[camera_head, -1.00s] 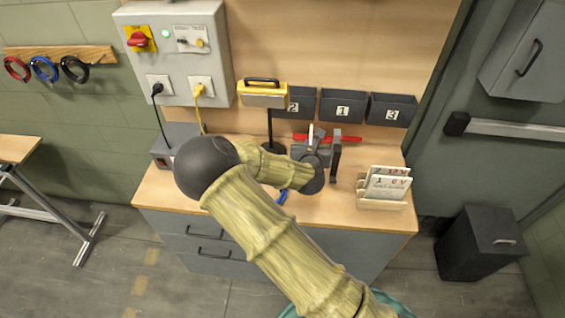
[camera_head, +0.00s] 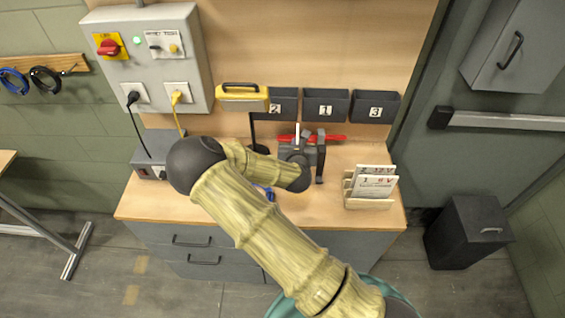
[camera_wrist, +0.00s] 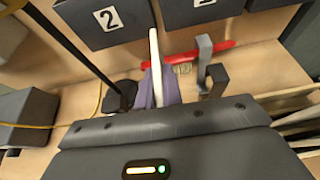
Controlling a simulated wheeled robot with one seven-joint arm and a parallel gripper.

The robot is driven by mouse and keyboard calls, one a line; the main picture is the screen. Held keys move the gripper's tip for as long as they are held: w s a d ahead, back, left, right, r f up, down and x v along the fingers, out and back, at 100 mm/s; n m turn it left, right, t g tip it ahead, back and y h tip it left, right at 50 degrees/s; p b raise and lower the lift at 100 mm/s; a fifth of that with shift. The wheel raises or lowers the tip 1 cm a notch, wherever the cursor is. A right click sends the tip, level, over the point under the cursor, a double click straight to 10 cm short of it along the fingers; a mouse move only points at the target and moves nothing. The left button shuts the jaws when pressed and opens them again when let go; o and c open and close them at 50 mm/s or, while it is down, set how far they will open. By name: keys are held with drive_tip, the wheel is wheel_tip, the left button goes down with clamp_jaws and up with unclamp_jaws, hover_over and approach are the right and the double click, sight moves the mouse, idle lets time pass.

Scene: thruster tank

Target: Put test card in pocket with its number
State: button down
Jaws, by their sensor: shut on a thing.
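My gripper (camera_head: 297,148) is above the bench, in front of the pockets. Its purple-grey fingers are shut on a thin white test card (camera_wrist: 155,50), which stands upright and shows edge-on in the wrist view. The card (camera_head: 297,130) is only a sliver in the head view; its number cannot be read. Three dark pockets hang on the back panel: pocket 2 (camera_head: 283,97), pocket 1 (camera_head: 313,97) and pocket 3 (camera_head: 361,101). In the wrist view, pocket 2 (camera_wrist: 85,35) is ahead to the left of the card, and pocket 1 (camera_wrist: 225,8) is ahead to the right.
A wooden rack (camera_head: 352,202) with more cards stands on the bench at right. A grey upright fixture (camera_head: 321,160) stands beside my gripper, with a red tool (camera_head: 330,137) behind. A yellow case (camera_head: 243,104) is left of pocket 2. A dark stand (camera_head: 253,135) rises below it.

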drive_tip(key=f, duration=0.1)
drive_tip(key=a+f, duration=0.1)
drive_tip(key=shift+s+a+f, duration=0.1)
drive_tip(key=shift+f, duration=0.2)
wheel_tip(320, 180, down, 4)
drive_tip(key=shift+f+p, duration=0.1)
drive_tip(key=shift+p, duration=0.85)
